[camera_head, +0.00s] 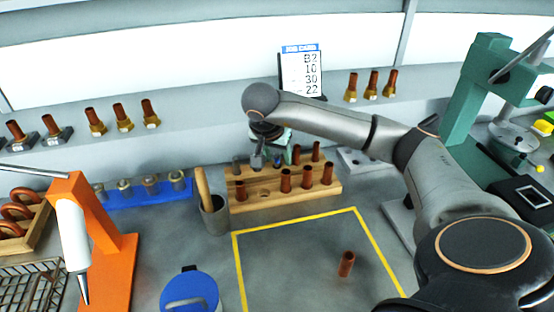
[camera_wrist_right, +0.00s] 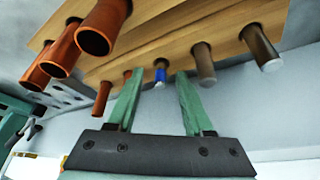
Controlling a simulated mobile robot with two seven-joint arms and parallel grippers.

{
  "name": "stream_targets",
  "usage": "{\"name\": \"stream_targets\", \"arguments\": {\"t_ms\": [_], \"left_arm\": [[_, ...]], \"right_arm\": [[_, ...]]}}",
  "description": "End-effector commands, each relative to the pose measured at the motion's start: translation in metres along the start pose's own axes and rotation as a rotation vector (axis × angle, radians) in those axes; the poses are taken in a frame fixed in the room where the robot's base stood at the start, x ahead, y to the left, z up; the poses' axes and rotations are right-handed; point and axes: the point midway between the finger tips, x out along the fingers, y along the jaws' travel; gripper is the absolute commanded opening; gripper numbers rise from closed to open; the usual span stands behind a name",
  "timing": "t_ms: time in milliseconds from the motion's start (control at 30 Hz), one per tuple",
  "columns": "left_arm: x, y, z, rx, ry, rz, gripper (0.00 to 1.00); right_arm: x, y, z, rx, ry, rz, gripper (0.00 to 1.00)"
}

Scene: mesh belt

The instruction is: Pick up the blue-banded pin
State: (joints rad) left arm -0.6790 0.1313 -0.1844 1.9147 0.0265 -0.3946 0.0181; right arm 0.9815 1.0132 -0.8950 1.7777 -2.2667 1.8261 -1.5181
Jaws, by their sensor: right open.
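The blue-banded pin (camera_wrist_right: 160,74) stands in the wooden block (camera_head: 270,199), in a row with other pins. In the right wrist view its blue band and pale end show between the fingertips. In the head view only a small blue patch (camera_head: 277,160) shows beside the gripper. My right gripper (camera_wrist_right: 159,78) is open, its green fingers on either side of the pin. I cannot tell whether they touch it. It also shows in the head view (camera_head: 280,152), over the back of the block, partly hidden by my wrist. My left gripper is not in view.
Several copper tubes (camera_head: 286,180) stand in the block close to the gripper, with grey-brown pins (camera_wrist_right: 203,65) in the same row. A grey cup (camera_head: 214,215) stands at the block's left. A lone copper tube (camera_head: 346,264) stands inside the yellow outline.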

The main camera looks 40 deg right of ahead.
Motion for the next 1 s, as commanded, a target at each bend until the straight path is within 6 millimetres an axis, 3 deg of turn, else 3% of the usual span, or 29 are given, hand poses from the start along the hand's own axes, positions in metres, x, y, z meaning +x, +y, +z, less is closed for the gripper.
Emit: {"name": "stream_targets", "arguments": {"t_ms": [200, 667, 1000], "left_arm": [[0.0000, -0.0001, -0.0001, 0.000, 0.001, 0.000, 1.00], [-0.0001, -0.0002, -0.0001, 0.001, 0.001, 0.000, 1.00], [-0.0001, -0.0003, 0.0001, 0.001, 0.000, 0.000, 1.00]], "right_arm": [[0.0008, 0.0000, -0.0002, 0.000, 0.000, 0.000, 0.52], [0.0005, 0.0001, -0.0002, 0.001, 0.000, 0.000, 0.00], [0.0004, 0.0000, -0.0002, 0.001, 0.000, 0.000, 0.00]]}}
